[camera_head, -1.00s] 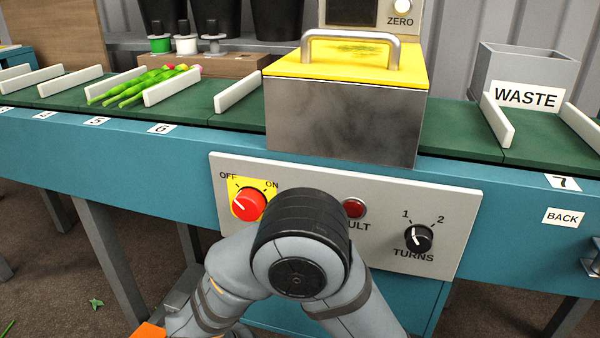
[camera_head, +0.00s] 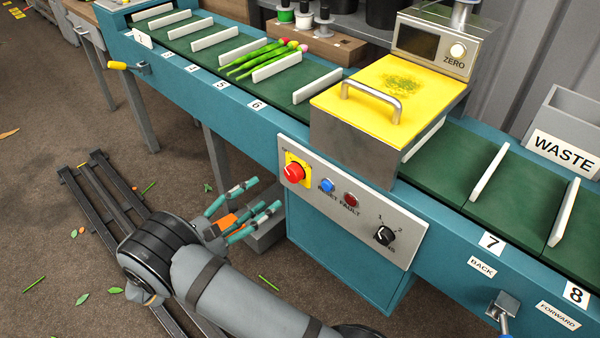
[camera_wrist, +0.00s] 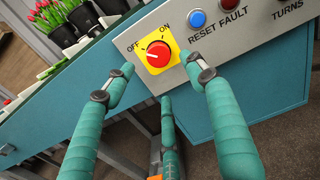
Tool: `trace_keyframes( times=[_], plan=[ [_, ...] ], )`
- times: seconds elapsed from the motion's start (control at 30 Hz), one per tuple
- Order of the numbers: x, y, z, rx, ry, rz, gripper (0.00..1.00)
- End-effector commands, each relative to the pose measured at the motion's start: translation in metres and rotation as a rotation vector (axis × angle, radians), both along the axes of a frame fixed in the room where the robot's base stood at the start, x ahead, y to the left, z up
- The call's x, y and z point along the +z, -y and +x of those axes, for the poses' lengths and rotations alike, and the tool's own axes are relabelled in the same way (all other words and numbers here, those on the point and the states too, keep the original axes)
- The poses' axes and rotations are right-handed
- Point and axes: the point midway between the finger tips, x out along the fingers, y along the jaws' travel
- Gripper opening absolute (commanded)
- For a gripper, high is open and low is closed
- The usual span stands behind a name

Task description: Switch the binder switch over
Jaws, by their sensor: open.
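The binder switch (camera_head: 294,172) is a red rotary knob on a yellow plate at the left end of the grey control panel (camera_head: 345,205). In the wrist view the knob (camera_wrist: 158,54) shows up close, with OFF at its left and ON at its upper right. Its white mark points left, toward OFF. My gripper (camera_head: 262,196) is open and empty, in front of and below the switch. In the wrist view its teal fingers (camera_wrist: 157,66) spread to either side of the knob, with another finger below. They look apart from the knob.
On the same panel are a blue RESET button (camera_head: 327,185), a red FAULT lamp (camera_head: 350,199) and a black TURNS knob (camera_head: 384,236). The yellow-lidded binder box (camera_head: 375,100) stands above. Tulips (camera_head: 262,58) lie on the green conveyor. A handle (camera_head: 503,305) sticks out at the lower right.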

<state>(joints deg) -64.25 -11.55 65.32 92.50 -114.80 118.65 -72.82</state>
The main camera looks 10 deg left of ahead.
Motion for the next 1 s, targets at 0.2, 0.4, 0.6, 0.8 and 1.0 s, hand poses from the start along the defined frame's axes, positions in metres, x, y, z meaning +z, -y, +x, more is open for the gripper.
trace_keyframes(
  times=[0.2, 0.4, 0.6, 0.8, 1.0],
  plan=[
    [-0.003, 0.02, 0.032, -0.005, 0.0, 0.0, 0.55],
    [-0.003, 0.039, 0.062, -0.004, 0.0, 0.001, 0.55],
    [-0.002, 0.048, 0.079, -0.002, -0.001, 0.002, 0.55],
    [-0.001, 0.051, 0.084, 0.0, -0.001, 0.002, 0.55],
    [-0.001, 0.051, 0.084, -0.001, -0.001, 0.002, 0.53]
  ],
)
